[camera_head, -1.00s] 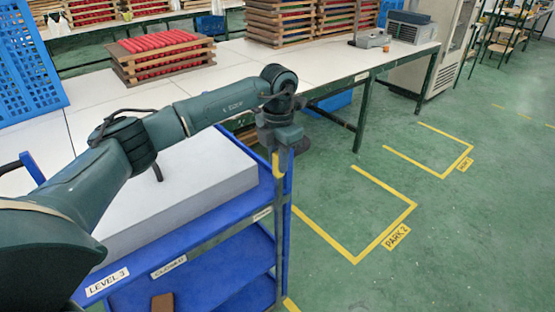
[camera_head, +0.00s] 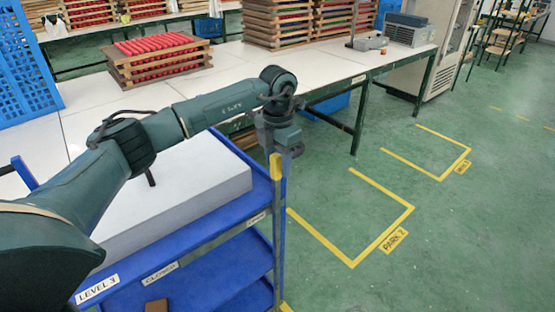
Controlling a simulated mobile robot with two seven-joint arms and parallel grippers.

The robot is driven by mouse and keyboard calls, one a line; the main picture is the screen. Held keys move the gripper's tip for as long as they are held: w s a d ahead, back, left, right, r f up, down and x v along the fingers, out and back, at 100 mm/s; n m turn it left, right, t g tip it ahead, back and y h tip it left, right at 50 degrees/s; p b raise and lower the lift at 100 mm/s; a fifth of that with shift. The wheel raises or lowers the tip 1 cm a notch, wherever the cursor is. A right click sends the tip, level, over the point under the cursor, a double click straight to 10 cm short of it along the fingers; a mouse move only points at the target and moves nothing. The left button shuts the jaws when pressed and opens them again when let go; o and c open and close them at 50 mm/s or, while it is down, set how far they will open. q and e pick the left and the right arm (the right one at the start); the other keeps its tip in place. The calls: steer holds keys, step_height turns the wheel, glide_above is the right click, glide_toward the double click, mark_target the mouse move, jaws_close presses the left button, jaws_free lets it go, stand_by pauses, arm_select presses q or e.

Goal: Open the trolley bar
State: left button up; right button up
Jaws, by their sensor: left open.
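The trolley is blue, with a blue rim and shelves, and stands at the lower left with labels reading LEVEL 3 (camera_head: 97,289) and CLOSED (camera_head: 161,272). The trolley bar, an upright with a yellow cap (camera_head: 276,168), rises at its right corner. My left gripper (camera_head: 287,148) points down just above and beside the yellow cap. It is open and holds nothing that I can see. Its fingertips are dark and small, and I cannot tell whether they touch the bar. My right gripper is not in view.
A large white block (camera_head: 205,185) lies on the trolley top, partly hidden by my left arm. A long white table (camera_head: 245,68) with wooden racks runs behind. A blue crate (camera_head: 25,70) stands at the left. Green floor with yellow PARK 2 markings (camera_head: 392,241) is clear at the right.

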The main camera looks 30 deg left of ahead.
arm_select(q)
step_height(320, 180, up, 13)
steer(key=b, duration=0.1)
stand_by(0.5)
stand_by(0.3)
